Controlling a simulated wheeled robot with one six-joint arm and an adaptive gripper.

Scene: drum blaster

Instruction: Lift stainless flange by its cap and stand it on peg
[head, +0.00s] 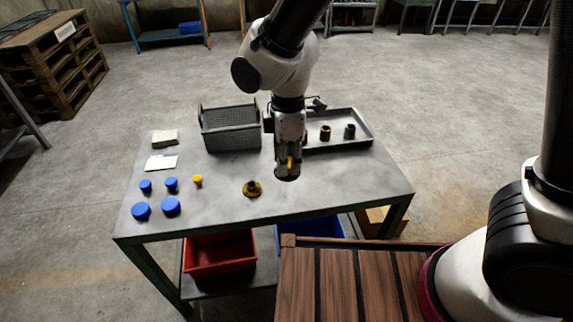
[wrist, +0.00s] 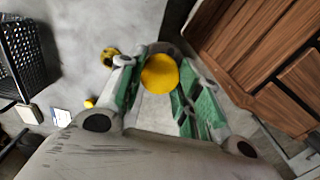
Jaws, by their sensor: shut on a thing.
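My gripper (head: 290,163) is shut on a yellow cap (wrist: 160,73), which sits between its green-padded fingers in the wrist view. A dark grey round flange (head: 287,177) hangs below the fingers in the head view. Part of its grey rim (wrist: 168,48) shows beside the cap in the wrist view. The flange looks held above the table, right of a yellow round piece with a dark centre (head: 252,189). That piece also shows in the wrist view (wrist: 108,57). I cannot make out a bare peg for certain.
Several blue caps (head: 171,205) and a small yellow cap (head: 198,180) stand on the table (head: 215,212) at left. A grey crate (head: 231,130) and a tray (head: 362,143) with small cylinders are behind. Red (head: 220,256) and blue bins are below.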

